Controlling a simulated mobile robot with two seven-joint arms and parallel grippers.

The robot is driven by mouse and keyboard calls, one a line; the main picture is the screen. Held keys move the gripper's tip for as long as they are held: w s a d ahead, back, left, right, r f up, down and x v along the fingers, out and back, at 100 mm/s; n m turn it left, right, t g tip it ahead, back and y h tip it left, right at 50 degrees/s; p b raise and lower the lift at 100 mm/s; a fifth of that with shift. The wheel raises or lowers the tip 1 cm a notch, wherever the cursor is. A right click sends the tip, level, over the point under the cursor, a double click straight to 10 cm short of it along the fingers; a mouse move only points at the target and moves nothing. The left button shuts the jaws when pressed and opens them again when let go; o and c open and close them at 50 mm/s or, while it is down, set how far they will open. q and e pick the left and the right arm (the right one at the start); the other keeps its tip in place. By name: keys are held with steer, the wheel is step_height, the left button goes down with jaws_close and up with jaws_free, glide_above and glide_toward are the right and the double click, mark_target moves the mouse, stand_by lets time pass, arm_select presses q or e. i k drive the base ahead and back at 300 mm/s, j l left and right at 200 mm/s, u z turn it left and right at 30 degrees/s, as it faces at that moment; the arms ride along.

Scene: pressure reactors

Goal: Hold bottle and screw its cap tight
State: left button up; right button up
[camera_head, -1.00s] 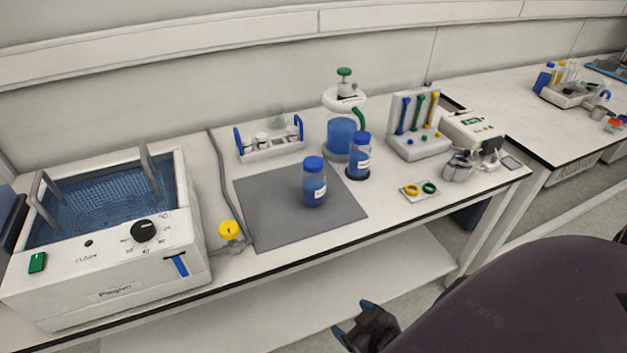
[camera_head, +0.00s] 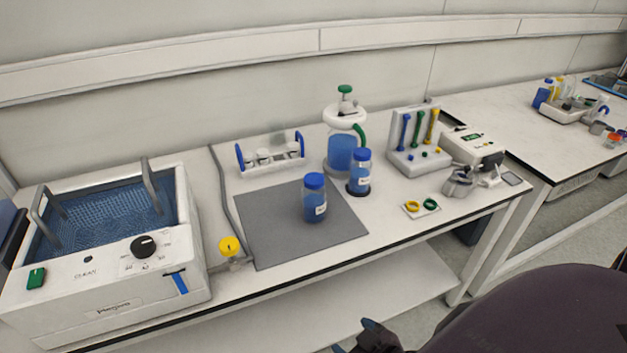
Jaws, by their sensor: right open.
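A blue-capped bottle (camera_head: 315,199) with a white label stands upright on the grey mat (camera_head: 270,232). A second blue-capped bottle (camera_head: 359,174) stands upright just behind it to the right, on a dark round base, in front of the glass reactor. Whether either cap is tight cannot be told. My right gripper (camera_head: 364,335) shows at the bottom edge, in front of and below the bench, open and empty, well apart from both bottles. My left gripper is out of view.
A water bath (camera_head: 110,290) fills the bench's left end, with a yellow knob (camera_head: 229,246) beside it. The reactor (camera_head: 342,150), a vial rack (camera_head: 270,155), a tool stand (camera_head: 418,160) and coloured rings (camera_head: 421,206) stand around the mat. The mat's left part is clear.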

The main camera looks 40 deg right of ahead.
mark_target(314, 202)
steer(key=k+l, duration=0.1)
steer(key=l, duration=0.4)
steer(key=l+u, duration=0.1)
steer(key=l, duration=0.4)
steer(key=k+l, duration=0.15)
steer(key=l, duration=0.35)
